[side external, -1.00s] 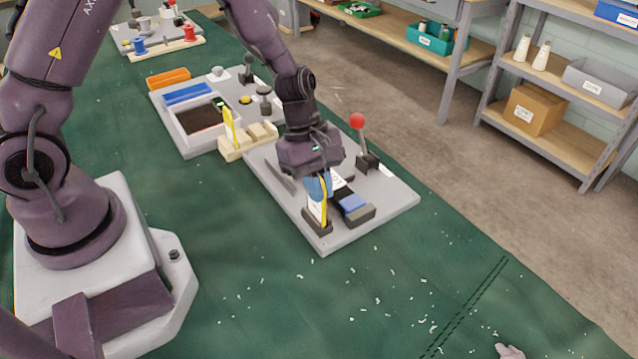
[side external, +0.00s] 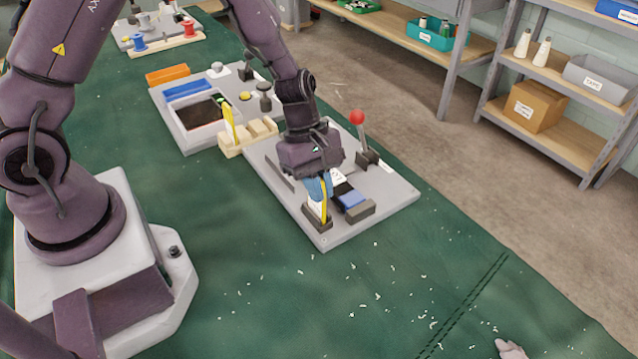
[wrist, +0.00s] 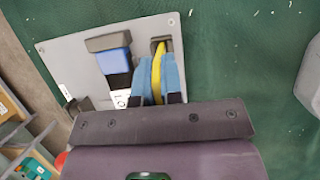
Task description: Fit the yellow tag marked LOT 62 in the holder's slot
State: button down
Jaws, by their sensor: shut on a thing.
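A yellow tag (side external: 324,212) stands upright at the dark holder (side external: 316,224) near the front corner of the grey plate. My gripper (side external: 318,187) has blue fingers and is shut on this tag from above. In the wrist view the yellow tag (wrist: 157,70) shows between the two blue fingers (wrist: 158,80), its far end at the dark holder (wrist: 161,44). The lower edge appears to be at the slot, but I cannot tell how deep it sits. The LOT marking on it is not readable.
A blue block in a dark fixture (side external: 354,202) sits close beside the holder. A red-knobbed lever (side external: 357,117) stands at the plate's back edge. Another yellow tag (side external: 230,123) stands in a wooden rack (side external: 240,143) to the left.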

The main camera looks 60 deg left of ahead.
jog(key=shift+f, duration=0.15)
jog(key=c, duration=0.9)
grip_release()
jog(key=shift+o, duration=0.2)
jog(key=shift+r, duration=3.5)
